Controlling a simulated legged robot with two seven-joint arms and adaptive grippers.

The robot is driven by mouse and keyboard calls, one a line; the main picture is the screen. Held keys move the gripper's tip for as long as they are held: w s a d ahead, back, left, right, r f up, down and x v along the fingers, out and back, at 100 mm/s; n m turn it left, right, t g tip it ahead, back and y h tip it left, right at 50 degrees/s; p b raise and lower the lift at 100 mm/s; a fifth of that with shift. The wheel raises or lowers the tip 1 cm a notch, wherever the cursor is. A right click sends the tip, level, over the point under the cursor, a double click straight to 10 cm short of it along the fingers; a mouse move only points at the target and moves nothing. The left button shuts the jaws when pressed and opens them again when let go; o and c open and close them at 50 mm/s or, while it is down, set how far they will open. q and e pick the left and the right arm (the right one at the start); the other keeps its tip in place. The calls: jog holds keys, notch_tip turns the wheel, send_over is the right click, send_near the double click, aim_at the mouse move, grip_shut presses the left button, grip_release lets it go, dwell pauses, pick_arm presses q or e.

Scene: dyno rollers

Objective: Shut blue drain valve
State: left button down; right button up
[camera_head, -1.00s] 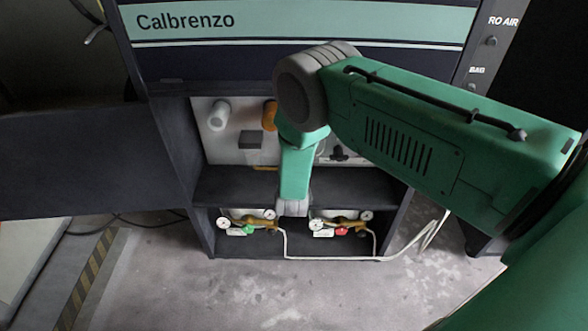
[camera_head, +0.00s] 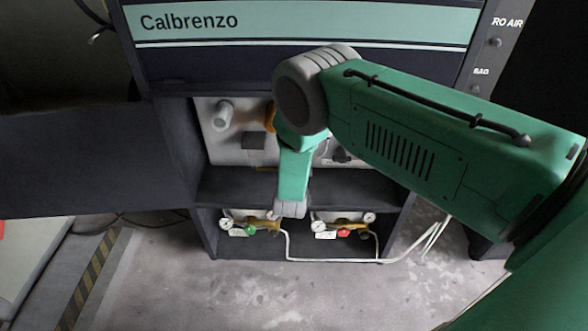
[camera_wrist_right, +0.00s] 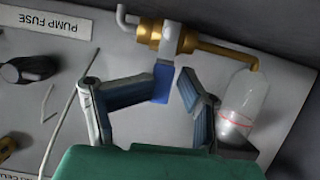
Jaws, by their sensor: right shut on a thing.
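The blue drain valve shows in the right wrist view as a brass pipe fitting (camera_wrist_right: 185,40) on a pale panel, with a blue handle (camera_wrist_right: 162,82). My right gripper (camera_wrist_right: 174,83) is at the handle, its dark-padded fingers either side, and it is shut on the handle. A clear bottle (camera_wrist_right: 243,100) hangs at the fitting's brass outlet, close to one finger. In the head view my green right arm reaches down in front of the cabinet. The gripper and the blue handle are hidden there. My left gripper is not in view.
The dark cabinet (camera_head: 178,150) has an open bay with a pale panel and a white knob (camera_head: 222,113). Gauges with a green knob (camera_head: 250,229) and a red knob (camera_head: 344,233) sit on the lower shelf. A thin cable and dark knob (camera_wrist_right: 30,70) lie beside my gripper.

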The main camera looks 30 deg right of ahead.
jog(key=v, duration=1.2)
jog(key=shift+f, duration=0.1)
jog(key=s+r+n+g+y+p, duration=0.2)
jog(key=s+n+g+y+p, duration=0.1)
jog(key=s, duration=1.3)
jog(key=s+r+n+g+y+p, duration=0.1)
jog(key=s+n+g+y+p, duration=0.2)
jog(key=s, duration=1.3)
jog(key=g+y+p, duration=0.1)
jog(key=g+p, duration=0.2)
jog(key=g, duration=0.1)
jog(key=shift+s+r+n+g+p, duration=0.3)
jog(key=shift+r+n+g, duration=0.1)
jog(key=shift+d, duration=0.1)
jog(key=shift+w, duration=0.15)
